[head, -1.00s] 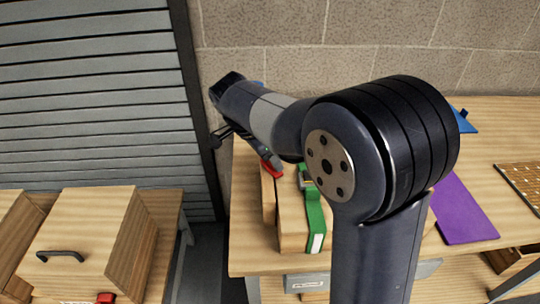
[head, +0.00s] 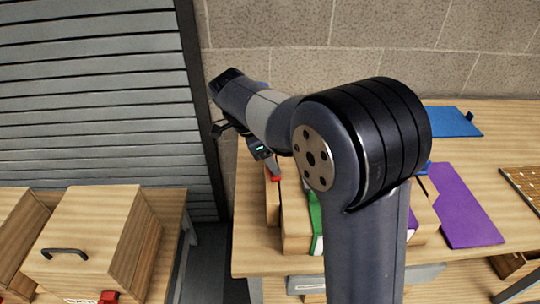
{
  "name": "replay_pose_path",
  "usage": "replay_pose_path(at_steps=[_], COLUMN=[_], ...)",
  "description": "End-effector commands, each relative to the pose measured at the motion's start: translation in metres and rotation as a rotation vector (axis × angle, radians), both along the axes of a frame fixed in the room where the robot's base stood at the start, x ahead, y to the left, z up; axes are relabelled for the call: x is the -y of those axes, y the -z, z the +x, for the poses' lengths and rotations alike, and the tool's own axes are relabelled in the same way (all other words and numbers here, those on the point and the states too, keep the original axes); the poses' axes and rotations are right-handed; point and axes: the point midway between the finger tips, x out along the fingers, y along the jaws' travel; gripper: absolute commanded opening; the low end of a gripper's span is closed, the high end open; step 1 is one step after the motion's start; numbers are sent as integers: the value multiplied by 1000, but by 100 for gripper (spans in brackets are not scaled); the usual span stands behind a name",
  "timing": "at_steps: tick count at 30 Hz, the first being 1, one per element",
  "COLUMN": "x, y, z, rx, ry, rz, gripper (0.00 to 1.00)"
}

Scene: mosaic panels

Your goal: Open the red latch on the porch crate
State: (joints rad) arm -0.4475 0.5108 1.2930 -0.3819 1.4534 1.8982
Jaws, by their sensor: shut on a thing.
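My gripper (head: 271,170) is small and partly hidden in the head view, behind my arm. It points down and right at the left end of the wooden pieces on the right table. Its tips meet a small red piece (head: 276,180) and appear shut on it; the fingers themselves are not clear. A closed wooden crate (head: 95,222) with a black handle stands on the left table. A red latch (head: 108,297) shows at the crate's lower front, beside a white label (head: 78,301) too cut off to read. My gripper is well away from this crate.
The right table (head: 252,245) holds a wooden box (head: 296,222) with a green strip (head: 316,218), a purple panel (head: 462,208), a blue panel (head: 447,121) and a tan grid panel (head: 522,182). A dark gap separates the tables. A slatted shutter stands behind.

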Motion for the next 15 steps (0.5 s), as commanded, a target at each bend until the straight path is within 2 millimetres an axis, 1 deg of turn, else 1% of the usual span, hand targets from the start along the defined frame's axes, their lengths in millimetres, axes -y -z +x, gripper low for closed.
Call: replay_pose_path(at_steps=[3,4,11,15], x=[0,0,0,0], y=[-1,-1,0,0], z=[0,0,0,0], rx=[3,3,1,0], ry=[-1,-1,-2,-1], rz=[1,1,1,1], gripper=[34,59,78,78])
